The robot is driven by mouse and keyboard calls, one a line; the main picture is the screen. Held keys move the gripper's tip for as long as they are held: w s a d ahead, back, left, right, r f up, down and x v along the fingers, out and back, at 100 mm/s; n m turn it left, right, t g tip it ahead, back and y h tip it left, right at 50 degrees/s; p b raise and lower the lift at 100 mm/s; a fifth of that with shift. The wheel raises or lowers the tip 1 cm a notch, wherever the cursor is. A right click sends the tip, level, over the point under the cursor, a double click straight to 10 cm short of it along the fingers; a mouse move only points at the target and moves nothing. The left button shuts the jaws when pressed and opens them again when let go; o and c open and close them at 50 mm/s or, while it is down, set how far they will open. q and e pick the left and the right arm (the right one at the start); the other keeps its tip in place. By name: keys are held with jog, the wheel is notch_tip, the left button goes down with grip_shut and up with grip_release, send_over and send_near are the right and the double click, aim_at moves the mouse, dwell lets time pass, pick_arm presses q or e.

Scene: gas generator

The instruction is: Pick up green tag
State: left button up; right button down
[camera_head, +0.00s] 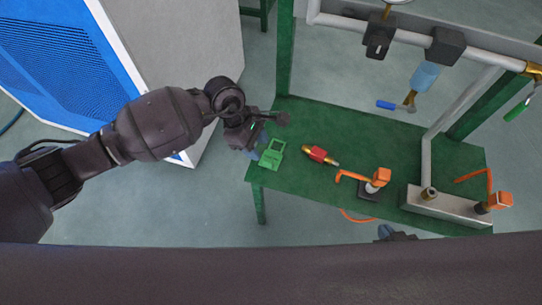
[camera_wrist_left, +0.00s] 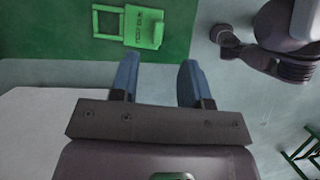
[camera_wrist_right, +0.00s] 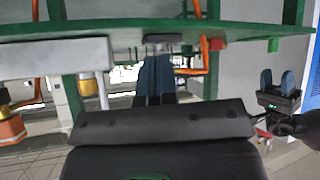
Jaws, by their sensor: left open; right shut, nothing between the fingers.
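The green tag (camera_head: 272,153) lies flat at the left end of the green table, near its front edge. In the left wrist view the tag (camera_wrist_left: 144,27) shows a solid body with dark marks and an open loop frame. My left gripper (camera_wrist_left: 158,72) is open and empty, with its blue fingertips just short of the tag. In the head view the left gripper (camera_head: 272,136) is beside the tag, at the table's left edge. My right gripper (camera_wrist_right: 154,78) is shut and empty at the table's front edge, and mostly hidden in the head view.
On the green table (camera_head: 340,133) are a red and brass fitting (camera_head: 319,154), an orange-handled valve (camera_head: 379,178) and a metal manifold block (camera_head: 445,205). White pipes with black blocks stand behind. A blue and white cabinet (camera_head: 187,45) stands at left.

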aim_at(268, 160)
pick_arm(q)
jog(key=b+x, duration=0.1)
jog(key=x, duration=0.6)
jog(key=shift+w+d+f+b, duration=0.1)
jog(key=shift+d+f+b, duration=0.1)
jog(key=shift+b, duration=0.1)
jog(key=shift+r, duration=0.1)
grip_shut()
